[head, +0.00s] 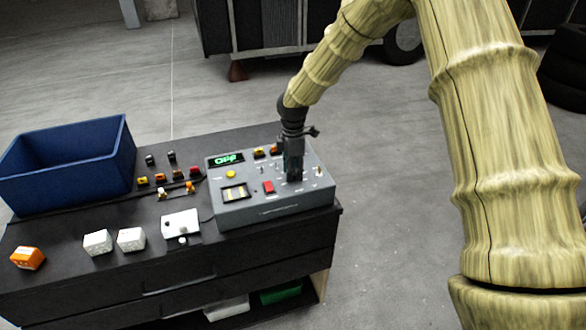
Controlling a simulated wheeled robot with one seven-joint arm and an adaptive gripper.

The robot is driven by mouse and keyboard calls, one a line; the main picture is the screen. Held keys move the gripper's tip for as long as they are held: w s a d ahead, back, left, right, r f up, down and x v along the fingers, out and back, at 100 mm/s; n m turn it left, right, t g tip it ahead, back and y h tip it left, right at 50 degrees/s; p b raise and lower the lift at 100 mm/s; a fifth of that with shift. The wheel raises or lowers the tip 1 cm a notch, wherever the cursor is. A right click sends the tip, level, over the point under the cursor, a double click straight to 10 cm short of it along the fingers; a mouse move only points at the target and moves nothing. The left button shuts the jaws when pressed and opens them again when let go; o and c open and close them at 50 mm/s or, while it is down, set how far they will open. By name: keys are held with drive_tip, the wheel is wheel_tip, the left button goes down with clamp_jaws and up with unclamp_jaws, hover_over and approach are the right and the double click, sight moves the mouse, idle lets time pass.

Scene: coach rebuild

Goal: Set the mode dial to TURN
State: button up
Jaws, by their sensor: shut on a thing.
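A grey control box (240,207) stands at the right end of the dark bench. Its small display (226,159) glows green and seems to read OFF. My gripper (294,178) points down onto the right part of the box's top face. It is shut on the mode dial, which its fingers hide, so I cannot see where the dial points. The labels around the dial are too small to read.
A blue bin (70,178) stands at the bench's left end. Several small coloured blocks lie mid-bench. White blocks (97,242), an orange block (28,258) and a white switch box (181,226) lie along the front. The floor right of the bench (385,240) is clear.

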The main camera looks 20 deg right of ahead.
drive_tip(key=m, duration=0.7)
drive_tip(key=shift+r+p, duration=0.1)
drive_tip(key=shift+p, duration=0.3)
drive_tip(key=m, duration=0.7)
drive_tip(key=shift+m, duration=0.4)
drive_tip(key=m+p, duration=0.1)
drive_tip(key=m, duration=0.3)
drive_tip(key=shift+m, duration=2.5)
drive_tip(key=o, duration=1.1)
drive_tip(key=shift+c, duration=0.2)
